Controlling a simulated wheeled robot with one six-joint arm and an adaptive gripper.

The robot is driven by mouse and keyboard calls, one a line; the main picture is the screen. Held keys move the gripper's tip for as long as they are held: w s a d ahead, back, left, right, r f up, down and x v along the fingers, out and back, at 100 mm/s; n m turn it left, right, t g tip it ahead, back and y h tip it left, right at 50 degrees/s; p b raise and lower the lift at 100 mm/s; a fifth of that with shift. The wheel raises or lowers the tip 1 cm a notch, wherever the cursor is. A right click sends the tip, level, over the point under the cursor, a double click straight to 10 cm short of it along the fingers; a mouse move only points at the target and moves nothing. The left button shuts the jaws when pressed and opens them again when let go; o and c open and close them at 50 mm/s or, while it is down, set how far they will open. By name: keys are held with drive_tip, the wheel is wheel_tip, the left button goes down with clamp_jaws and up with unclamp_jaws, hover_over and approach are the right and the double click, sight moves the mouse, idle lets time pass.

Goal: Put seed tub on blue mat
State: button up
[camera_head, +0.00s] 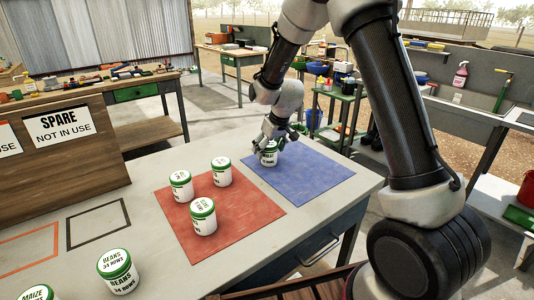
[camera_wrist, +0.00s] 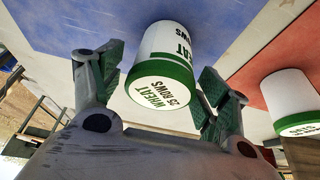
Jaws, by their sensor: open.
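A white seed tub with a green lid (camera_head: 268,157) stands upright on the blue mat (camera_head: 315,180), near its far left corner. In the wrist view the tub (camera_wrist: 165,50) reads "WHEAT 25 ROWS", with the blue mat (camera_wrist: 70,25) beside it. My gripper (camera_head: 277,141) is low over the mat at this tub. In the wrist view its green-padded fingers (camera_wrist: 161,78) are spread either side of the tub, with a gap visible on the right. The tub's base is hard to see.
The red mat (camera_head: 250,200) lies left of the blue mat and holds three similar tubs (camera_head: 181,187). A beans tub (camera_head: 118,272) and a maize tub (camera_head: 38,293) stand at the front left. A wooden board with a "SPARE NOT IN USE" sign (camera_head: 62,126) borders the bench's left. Most of the blue mat is clear.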

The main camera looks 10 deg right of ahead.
drive_tip(key=v, duration=0.9)
drive_tip(key=shift+r, duration=0.25)
drive_tip(key=s+d+r+m, duration=0.2)
drive_tip(key=s+d+r, duration=0.5)
drive_tip(key=s+r, duration=0.45)
drive_tip(key=s+d+m+h, duration=0.1)
drive_tip(key=s+d, duration=0.2)
drive_tip(key=s, duration=0.8)
drive_tip(key=s+d+r+m, duration=0.1)
drive_tip(key=s+d, duration=0.2)
drive_tip(key=s, duration=0.9)
drive_tip(key=shift+s+d+m+h, duration=0.25)
drive_tip(key=shift+d+m+h, duration=0.05)
drive_tip(key=shift+d+h, duration=0.1)
drive_tip(key=shift+r, duration=0.1)
